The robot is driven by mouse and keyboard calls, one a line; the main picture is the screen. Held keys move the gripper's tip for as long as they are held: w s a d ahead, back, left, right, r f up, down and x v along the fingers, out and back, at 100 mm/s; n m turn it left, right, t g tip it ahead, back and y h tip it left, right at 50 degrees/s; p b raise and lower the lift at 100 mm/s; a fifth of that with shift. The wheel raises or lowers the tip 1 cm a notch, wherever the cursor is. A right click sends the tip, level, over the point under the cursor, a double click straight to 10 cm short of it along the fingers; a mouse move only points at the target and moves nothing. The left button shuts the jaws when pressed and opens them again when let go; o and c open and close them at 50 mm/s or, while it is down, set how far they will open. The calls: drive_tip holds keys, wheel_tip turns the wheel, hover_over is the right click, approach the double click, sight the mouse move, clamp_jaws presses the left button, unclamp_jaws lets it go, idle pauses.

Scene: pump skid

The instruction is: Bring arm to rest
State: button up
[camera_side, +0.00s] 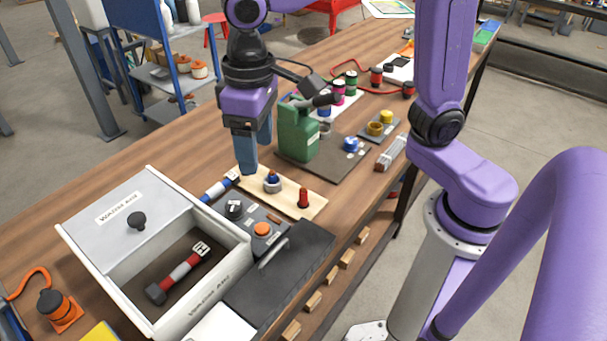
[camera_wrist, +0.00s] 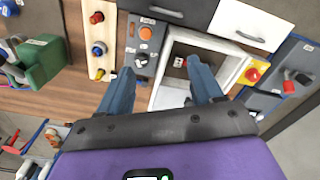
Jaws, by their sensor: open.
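My gripper (camera_side: 252,160) has a purple body and blue-grey fingers. In the side view it hangs pointing down over the workbench, left of the green canister (camera_side: 297,132) and near the pale board (camera_side: 287,199) with a blue knob and a red knob. In the wrist view my gripper (camera_wrist: 160,72) has its fingers spread apart. Nothing shows between them but the bench items beyond: the grey panel (camera_wrist: 140,50) and the white box (camera_wrist: 235,68).
The labelled white box (camera_side: 203,305) stands front left, its lid partly open, a red, white and grey part (camera_side: 178,274) inside. A grey panel (camera_side: 245,228) with a black dial and orange button lies beside it. An orange-and-black item (camera_side: 58,308) sits at far left.

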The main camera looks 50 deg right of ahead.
drive_tip(key=s+d+f+n, duration=0.3)
drive_tip(key=s+d+n, duration=0.1)
drive_tip(key=s+d, duration=0.3)
drive_tip(key=s+d+f+n, duration=0.3)
drive_tip(key=s+d, duration=0.5)
drive_tip(key=shift+s+d+f+n, duration=0.15)
drive_tip(key=shift+s+n, duration=0.05)
drive_tip(key=shift+n, duration=0.2)
idle(1.1)
